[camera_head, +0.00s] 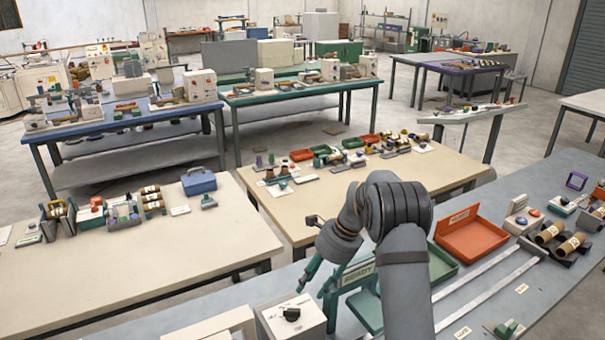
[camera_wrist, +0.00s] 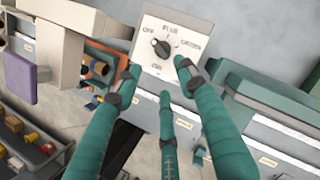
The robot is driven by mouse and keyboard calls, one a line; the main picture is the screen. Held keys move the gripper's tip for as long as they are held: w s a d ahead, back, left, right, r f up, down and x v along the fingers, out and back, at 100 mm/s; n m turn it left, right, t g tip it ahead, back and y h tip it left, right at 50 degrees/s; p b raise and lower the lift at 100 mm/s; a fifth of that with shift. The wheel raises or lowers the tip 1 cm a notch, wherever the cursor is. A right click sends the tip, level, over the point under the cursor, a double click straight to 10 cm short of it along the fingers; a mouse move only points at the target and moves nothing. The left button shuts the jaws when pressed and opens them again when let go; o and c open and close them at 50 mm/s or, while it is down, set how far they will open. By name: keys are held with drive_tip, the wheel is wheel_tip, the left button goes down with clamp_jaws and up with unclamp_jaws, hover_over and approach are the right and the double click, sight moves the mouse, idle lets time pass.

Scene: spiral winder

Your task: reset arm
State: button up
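My arm reaches out over the grey-blue bench in the head view. My gripper (camera_head: 318,280) points down at the left of my arm, with its teal fingers above and beside a white control box. In the wrist view my gripper (camera_wrist: 160,75) has its teal fingers spread apart with nothing between them. The white control box (camera_wrist: 175,22) lies beyond the fingertips and bears a black rotary knob (camera_wrist: 161,47) with printed labels around it. The knob also shows on the box in the head view (camera_head: 292,314). The fingertips look apart from the knob; the exact gap is hard to judge.
A green stand with a lettered sign (camera_head: 358,275) is close beside my gripper. An orange tray (camera_head: 470,235) and a green tray (camera_head: 441,264) lie right of my arm. Cardboard rolls (camera_head: 571,244) sit farther right. A beige table (camera_head: 130,250) stands at left.

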sight(294, 312)
drive_tip(key=x, duration=1.1)
drive_tip(key=shift+s+a, duration=0.1)
drive_tip(key=shift+s, duration=0.05)
drive_tip(key=shift+a+f, duration=0.2)
drive_tip(key=shift+f, duration=0.05)
drive_tip(key=shift+m+p, duration=0.35)
drive_tip(key=shift+m, duration=0.35)
drive_tip(key=shift+d+r+b, duration=0.25)
drive_tip(key=shift+r+b, duration=0.1)
drive_tip(key=shift+d+r, duration=0.25)
drive_tip(key=shift+r, duration=0.35)
drive_tip(key=shift+a, duration=0.1)
